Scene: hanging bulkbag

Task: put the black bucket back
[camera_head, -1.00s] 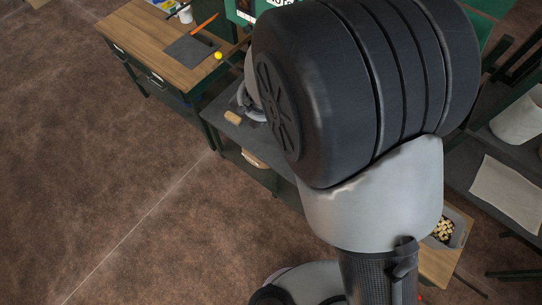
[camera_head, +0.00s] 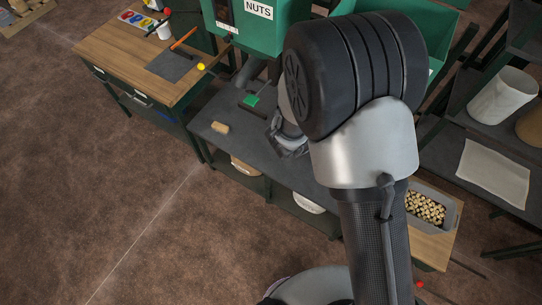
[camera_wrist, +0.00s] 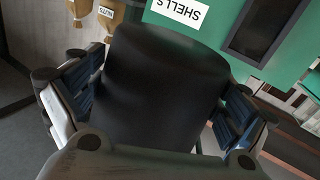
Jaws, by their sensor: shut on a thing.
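The black bucket (camera_wrist: 165,85) fills the middle of the wrist view, between the two fingers of my gripper (camera_wrist: 155,95). The fingers press on its left and right sides. In the head view my arm covers most of that area. Only a grey part of my gripper (camera_head: 287,135) shows left of the arm, above the dark bench, and I cannot make out the bucket there.
A green hopper marked NUTS (camera_head: 262,22) stands behind the dark bench (camera_head: 240,148). A small wooden block (camera_head: 220,128) lies on the bench. White (camera_head: 307,202) and tan (camera_head: 244,166) containers sit below. A grey bin of nuts (camera_head: 428,205) is right.

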